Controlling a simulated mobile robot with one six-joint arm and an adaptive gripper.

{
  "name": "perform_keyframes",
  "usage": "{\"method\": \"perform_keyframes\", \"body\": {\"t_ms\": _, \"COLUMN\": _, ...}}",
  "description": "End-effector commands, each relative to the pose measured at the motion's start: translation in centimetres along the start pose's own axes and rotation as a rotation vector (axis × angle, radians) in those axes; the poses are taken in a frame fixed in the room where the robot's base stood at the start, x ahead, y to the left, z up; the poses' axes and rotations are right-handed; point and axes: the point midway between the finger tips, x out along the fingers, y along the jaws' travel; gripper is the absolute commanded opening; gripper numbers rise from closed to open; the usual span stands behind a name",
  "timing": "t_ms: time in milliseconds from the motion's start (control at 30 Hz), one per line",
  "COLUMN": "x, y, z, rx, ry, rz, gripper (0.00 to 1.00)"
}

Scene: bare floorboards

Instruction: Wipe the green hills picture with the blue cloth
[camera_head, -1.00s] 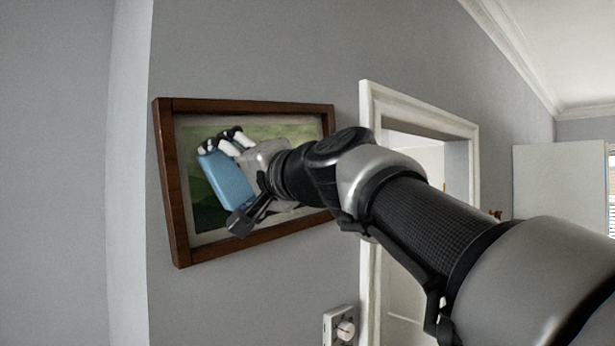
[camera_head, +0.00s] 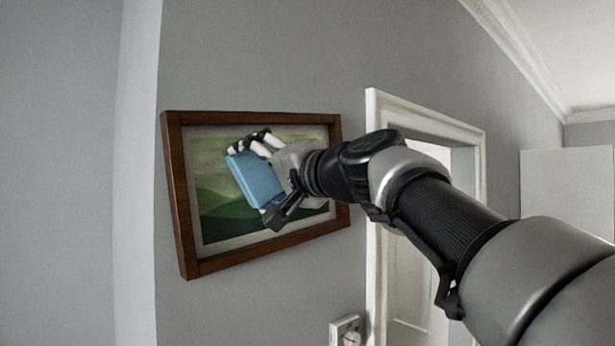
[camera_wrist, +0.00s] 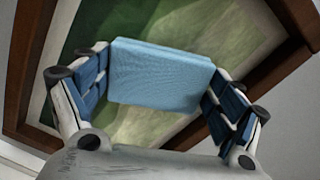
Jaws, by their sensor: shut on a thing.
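The green hills picture (camera_head: 215,210) hangs on the grey wall in a brown wooden frame, and its frame and green painting also show in the wrist view (camera_wrist: 215,35). The blue cloth (camera_head: 257,180) is a folded block in front of the middle of the picture. My gripper (camera_head: 262,178) is shut on the cloth. In the wrist view the cloth (camera_wrist: 160,76) sits between the two fingers. I cannot tell whether the cloth touches the picture. My gripper and arm hide the picture's right part.
A white door frame (camera_head: 376,230) stands just right of the picture, with an open doorway. A white switch box (camera_head: 346,330) is on the wall below. A wall corner (camera_head: 137,200) lies to the left.

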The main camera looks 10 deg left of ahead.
Motion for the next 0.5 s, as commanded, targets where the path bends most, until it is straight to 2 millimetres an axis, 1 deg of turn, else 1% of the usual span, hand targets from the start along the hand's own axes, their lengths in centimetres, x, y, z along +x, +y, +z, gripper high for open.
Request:
{"method": "perform_keyframes", "body": {"t_ms": 33, "x": 0.0, "y": 0.3, "z": -0.5, "rx": 0.0, "ry": 0.002, "rz": 0.002, "gripper": 0.68}}
{"method": "perform_keyframes", "body": {"t_ms": 200, "x": 0.0, "y": 0.8, "z": -2.0, "rx": -0.001, "ry": 0.002, "rz": 0.002, "gripper": 0.68}}
{"method": "perform_keyframes", "body": {"t_ms": 500, "x": 0.0, "y": 1.3, "z": -3.0, "rx": 0.0, "ry": 0.002, "rz": 0.002, "gripper": 0.68}}
